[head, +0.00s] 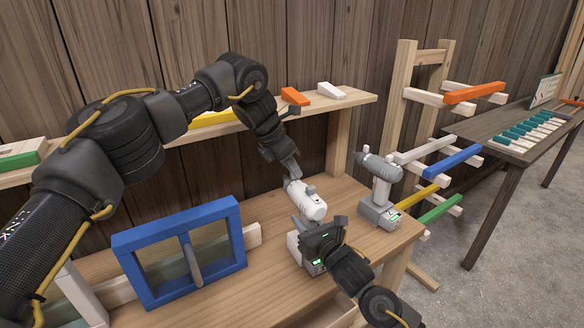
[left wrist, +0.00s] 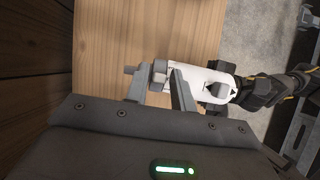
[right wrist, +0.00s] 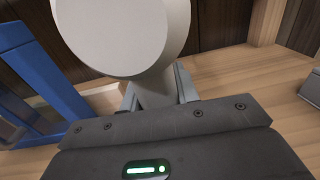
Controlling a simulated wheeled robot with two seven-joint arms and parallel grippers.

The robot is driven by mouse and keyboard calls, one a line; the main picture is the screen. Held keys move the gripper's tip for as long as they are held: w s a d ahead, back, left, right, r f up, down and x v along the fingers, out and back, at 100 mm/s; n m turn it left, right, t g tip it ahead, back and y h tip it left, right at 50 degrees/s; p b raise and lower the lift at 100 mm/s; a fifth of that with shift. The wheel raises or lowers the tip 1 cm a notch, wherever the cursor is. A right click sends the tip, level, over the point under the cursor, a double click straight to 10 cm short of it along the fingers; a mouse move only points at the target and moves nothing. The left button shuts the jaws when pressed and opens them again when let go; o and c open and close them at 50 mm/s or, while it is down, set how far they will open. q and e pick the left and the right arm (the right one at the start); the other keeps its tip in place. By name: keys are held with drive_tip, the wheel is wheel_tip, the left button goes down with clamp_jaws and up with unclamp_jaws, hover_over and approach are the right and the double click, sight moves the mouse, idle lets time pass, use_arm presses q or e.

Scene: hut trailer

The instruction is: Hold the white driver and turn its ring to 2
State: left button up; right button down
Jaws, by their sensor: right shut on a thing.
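The white driver (head: 305,199) stands on the wooden bench, its grey nose pointing toward the back. My right gripper (head: 323,238) is shut on its handle, which shows between the fingers in the right wrist view (right wrist: 155,90). My left gripper (head: 291,172) is at the nose end from above. In the left wrist view its fingers (left wrist: 162,88) are apart, one on each side of the grey ring (left wrist: 159,74). I cannot tell whether either finger touches the ring. The ring's numbers cannot be read.
A grey driver (head: 380,180) stands to the right on the bench (head: 255,285). A blue frame (head: 185,250) stands to the left. A shelf (head: 345,100) with orange and white wedges runs behind. A rack with coloured bars (head: 452,160) stands right of the bench.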

use_arm(q)
drive_tip(key=v, duration=1.1)
drive_tip(key=shift+s+r, duration=0.15)
drive_tip(key=shift+r, duration=0.05)
drive_tip(key=shift+a, duration=0.1)
use_arm(e)
drive_tip(key=c, duration=1)
unclamp_jaws()
drive_tip(key=shift+o, duration=0.2)
